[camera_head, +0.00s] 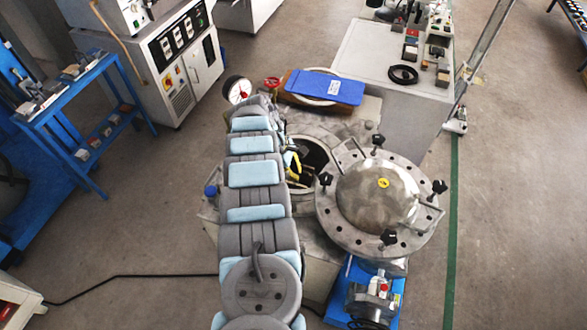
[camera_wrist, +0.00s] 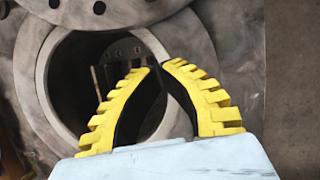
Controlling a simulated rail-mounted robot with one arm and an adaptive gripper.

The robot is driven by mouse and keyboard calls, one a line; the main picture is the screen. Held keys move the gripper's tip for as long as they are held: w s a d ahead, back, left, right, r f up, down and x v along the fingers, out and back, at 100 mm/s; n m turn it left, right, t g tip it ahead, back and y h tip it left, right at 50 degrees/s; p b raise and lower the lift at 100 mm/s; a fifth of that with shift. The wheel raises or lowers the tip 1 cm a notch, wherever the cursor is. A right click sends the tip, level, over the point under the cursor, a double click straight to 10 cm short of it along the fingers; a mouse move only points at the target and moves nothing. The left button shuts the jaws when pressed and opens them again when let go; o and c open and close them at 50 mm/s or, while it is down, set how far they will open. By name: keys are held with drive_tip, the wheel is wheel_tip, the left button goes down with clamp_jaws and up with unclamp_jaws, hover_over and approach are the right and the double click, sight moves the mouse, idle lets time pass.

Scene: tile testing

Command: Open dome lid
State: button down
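The dome lid (camera_head: 376,196) is a round metal dome on a wide flange with black knobs and a yellow sticker. It lies to the right of the vessel's round opening (camera_head: 308,160), which is largely uncovered and dark inside. The opening's ring also shows in the wrist view (camera_wrist: 55,110). My gripper (camera_head: 295,164) is over the opening, left of the lid and apart from the dome; my arm hides part of it. In the wrist view its yellow, ridged fingers (camera_wrist: 161,66) bend inward with tips close together. I see nothing held between them.
A blue case (camera_head: 325,87) lies on top of the machine behind the opening, beside a pressure gauge (camera_head: 237,90). A grey cabinet (camera_head: 385,75) stands behind. A blue-based valve unit (camera_head: 372,298) is in front of the lid.

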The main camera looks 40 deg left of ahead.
drive_tip(key=b+x, duration=0.1)
drive_tip(key=x, duration=0.4)
drive_tip(key=shift+d+f+b, duration=0.1)
drive_tip(key=shift+f+b, duration=0.2)
drive_tip(key=shift+f, duration=0.1)
drive_tip(key=shift+w+d+r+p, duration=0.15)
drive_tip(key=shift+w+d+p, duration=0.25)
drive_tip(key=shift+d, duration=0.2)
drive_tip(key=shift+w+d+r+p, duration=0.1)
drive_tip(key=shift+w+d+p, duration=0.2)
drive_tip(key=shift+d+p, duration=0.25)
drive_tip(key=shift+w+d+f, duration=0.2)
drive_tip(key=shift+w+d, duration=0.15)
drive_tip(key=shift+d, duration=0.3)
